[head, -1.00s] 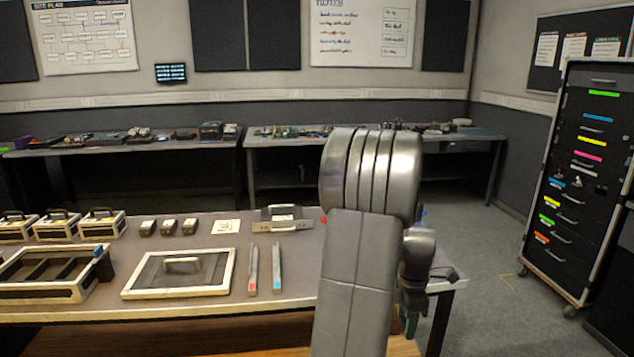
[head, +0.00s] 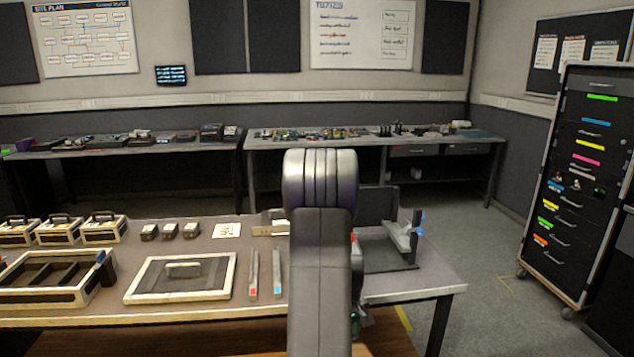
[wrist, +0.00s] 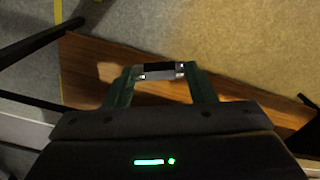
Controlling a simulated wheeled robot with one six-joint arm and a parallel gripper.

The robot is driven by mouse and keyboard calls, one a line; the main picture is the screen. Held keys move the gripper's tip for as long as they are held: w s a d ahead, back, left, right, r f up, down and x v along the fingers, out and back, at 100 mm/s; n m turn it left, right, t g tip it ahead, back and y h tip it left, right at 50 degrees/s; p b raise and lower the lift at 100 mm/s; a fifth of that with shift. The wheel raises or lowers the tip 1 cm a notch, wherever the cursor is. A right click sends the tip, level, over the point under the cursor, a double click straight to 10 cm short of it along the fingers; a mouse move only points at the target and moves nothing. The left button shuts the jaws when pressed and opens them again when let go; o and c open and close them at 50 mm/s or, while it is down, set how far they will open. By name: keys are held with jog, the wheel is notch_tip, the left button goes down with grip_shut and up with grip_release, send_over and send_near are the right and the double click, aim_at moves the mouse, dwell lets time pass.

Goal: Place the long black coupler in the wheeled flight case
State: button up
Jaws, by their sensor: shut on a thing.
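My gripper (wrist: 161,78) has two green fingers and is shut on a short bar with a black middle and silvery ends, which looks like the long black coupler (wrist: 158,67). The coupler lies crosswise between the fingertips, above a brown wooden surface in the wrist view. In the head view my arm hides the coupler and most of the gripper. A tall black case with silver edges and coloured drawer labels (head: 597,125) stands on casters at the right. It is the only thing I see on wheels, and it is well apart from my gripper.
The table (head: 420,283) holds an open divided tray (head: 45,297), a framed lid with a handle (head: 135,290), two slim bars (head: 253,275), small cases (head: 105,231) and a dark stand (head: 390,258). Grey floor (head: 480,265) is clear between the table and the tall case.

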jog(key=a+f+m+p, duration=0.1)
jog(key=a+f+m, duration=0.3)
jog(key=a+m, duration=0.2)
jog(key=shift+a, duration=0.8)
jog(key=shift+w+d, duration=0.15)
